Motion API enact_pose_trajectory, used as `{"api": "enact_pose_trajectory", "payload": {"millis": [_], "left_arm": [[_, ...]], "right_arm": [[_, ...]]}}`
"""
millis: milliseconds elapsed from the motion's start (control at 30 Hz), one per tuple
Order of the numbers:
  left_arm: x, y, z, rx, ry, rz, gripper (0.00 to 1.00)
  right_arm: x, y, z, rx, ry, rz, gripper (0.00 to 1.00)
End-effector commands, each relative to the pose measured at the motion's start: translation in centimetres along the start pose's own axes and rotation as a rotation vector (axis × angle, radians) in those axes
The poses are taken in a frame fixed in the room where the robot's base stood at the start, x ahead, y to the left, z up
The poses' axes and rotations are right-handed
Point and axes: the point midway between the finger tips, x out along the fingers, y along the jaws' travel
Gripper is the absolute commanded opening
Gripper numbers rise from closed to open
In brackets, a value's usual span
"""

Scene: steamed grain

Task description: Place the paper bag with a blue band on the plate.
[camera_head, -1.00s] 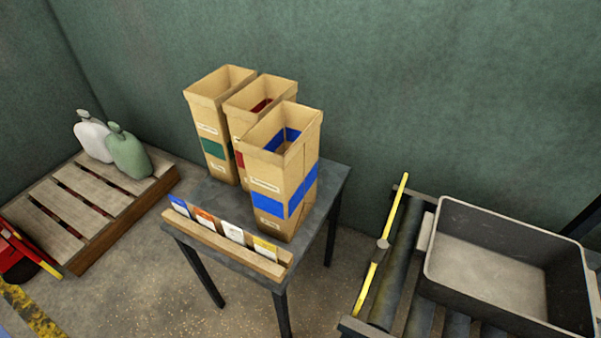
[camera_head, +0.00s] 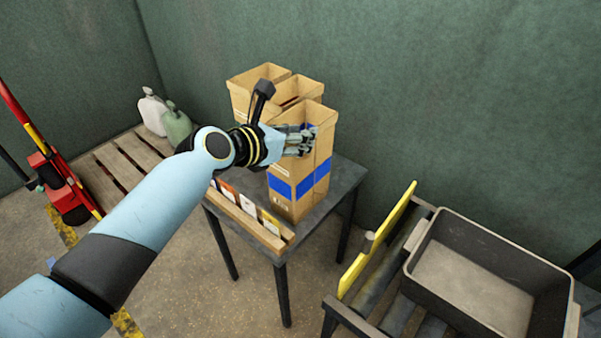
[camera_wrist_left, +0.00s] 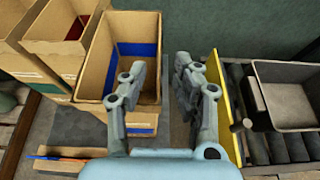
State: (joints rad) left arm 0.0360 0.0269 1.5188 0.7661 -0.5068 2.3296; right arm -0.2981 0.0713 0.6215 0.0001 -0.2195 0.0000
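The paper bag with a blue band (camera_head: 297,187) stands upright and open-topped at the near right of a small dark table (camera_head: 345,188). It also shows in the left wrist view (camera_wrist_left: 135,28), with the blue band seen inside its mouth. My left gripper (camera_head: 304,140) is at the bag's upper part and hides some of its front and rim. In the left wrist view the gripper (camera_wrist_left: 160,68) is open, one finger over the bag's mouth, the other right of its right wall. Contact cannot be told. I cannot make out a plate. My right gripper is not in view.
Two other paper bags (camera_head: 252,78) stand close behind, to the left. A wooden card rack (camera_head: 245,220) lines the table's front edge. At right, a roller conveyor (camera_head: 378,275) with a yellow panel (camera_head: 385,235) carries a grey bin (camera_head: 495,238). A pallet (camera_head: 115,165) lies left.

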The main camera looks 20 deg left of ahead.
Motion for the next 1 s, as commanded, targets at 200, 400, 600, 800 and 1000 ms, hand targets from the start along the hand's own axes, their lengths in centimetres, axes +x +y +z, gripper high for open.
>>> {"api": "enact_pose_trajectory", "payload": {"millis": [200, 400, 600, 800, 1000], "left_arm": [[2.1, 0.0, 0.1, 0.002, -0.001, 0.0, 0.3], [5.3, 0.0, 0.2, 0.003, 0.0, 0.0, 0.3], [6.2, 0.0, 0.3, 0.004, 0.001, 0.001, 0.3], [6.2, 0.0, 0.3, 0.004, 0.001, 0.001, 0.22], [6.2, 0.0, 0.3, 0.004, 0.001, 0.001, 0.0]], "right_arm": [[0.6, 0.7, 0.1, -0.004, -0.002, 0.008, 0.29], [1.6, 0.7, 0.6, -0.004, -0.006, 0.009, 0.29], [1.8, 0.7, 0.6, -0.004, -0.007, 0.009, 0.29], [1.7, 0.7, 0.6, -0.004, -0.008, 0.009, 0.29], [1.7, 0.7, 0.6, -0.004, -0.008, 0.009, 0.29]]}}
